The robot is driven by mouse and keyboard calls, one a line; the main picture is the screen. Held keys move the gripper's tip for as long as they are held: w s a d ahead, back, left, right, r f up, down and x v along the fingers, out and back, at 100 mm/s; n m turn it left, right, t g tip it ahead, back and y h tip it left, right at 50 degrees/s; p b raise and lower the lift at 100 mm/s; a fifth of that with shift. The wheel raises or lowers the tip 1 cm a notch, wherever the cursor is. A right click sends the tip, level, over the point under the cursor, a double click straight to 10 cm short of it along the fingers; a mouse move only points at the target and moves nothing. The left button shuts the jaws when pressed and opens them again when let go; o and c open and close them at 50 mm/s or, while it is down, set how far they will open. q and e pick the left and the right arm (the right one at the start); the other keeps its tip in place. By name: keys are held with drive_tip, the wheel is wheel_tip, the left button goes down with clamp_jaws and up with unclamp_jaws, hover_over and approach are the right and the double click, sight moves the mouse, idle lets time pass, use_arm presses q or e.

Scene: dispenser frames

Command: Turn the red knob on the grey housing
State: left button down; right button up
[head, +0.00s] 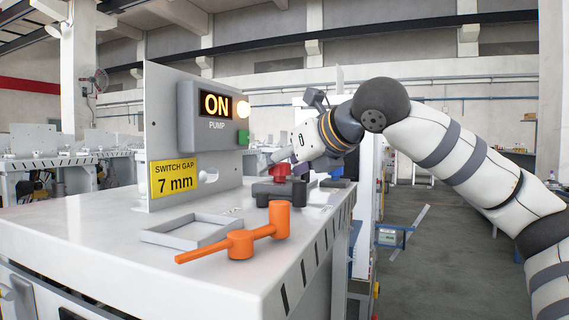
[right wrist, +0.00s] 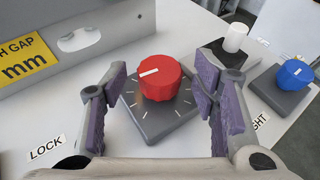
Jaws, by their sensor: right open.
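The red knob (right wrist: 158,78) with a white pointer line sits on its dark grey housing (right wrist: 160,118), which has white tick marks around the knob. In the head view the red knob (head: 279,173) shows just below my right gripper (head: 278,158), and the grey housing (head: 283,191) is partly behind the orange handle. In the right wrist view my right gripper (right wrist: 162,98) is open, with one purple-padded finger to each side of the knob. Clear gaps show between the fingers and the knob. My left gripper is not in view.
A blue knob (right wrist: 295,73) and a white cylinder (right wrist: 236,36) stand right of the red knob. Behind is an upright panel with a yellow sign (head: 174,177) and lit pump box (head: 213,117).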

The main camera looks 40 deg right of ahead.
drive_tip(key=shift+w, duration=0.1)
drive_tip(key=c, duration=1.2)
drive_tip(key=shift+o, duration=0.2)
drive_tip(key=m+h, duration=0.2)
drive_tip(key=h, duration=0.1)
drive_tip(key=shift+a+m+g, duration=0.3)
drive_tip(key=m+g+h, duration=0.1)
drive_tip(key=m+h, duration=0.1)
drive_tip(key=shift+w+m+h, duration=0.1)
drive_tip(key=shift+m+h, duration=0.2)
drive_tip(key=shift+h, duration=0.1)
drive_tip(key=o, duration=1.2)
drive_tip(key=shift+c, duration=0.2)
drive_tip(key=v, duration=1.2)
drive_tip(key=shift+r, duration=0.15)
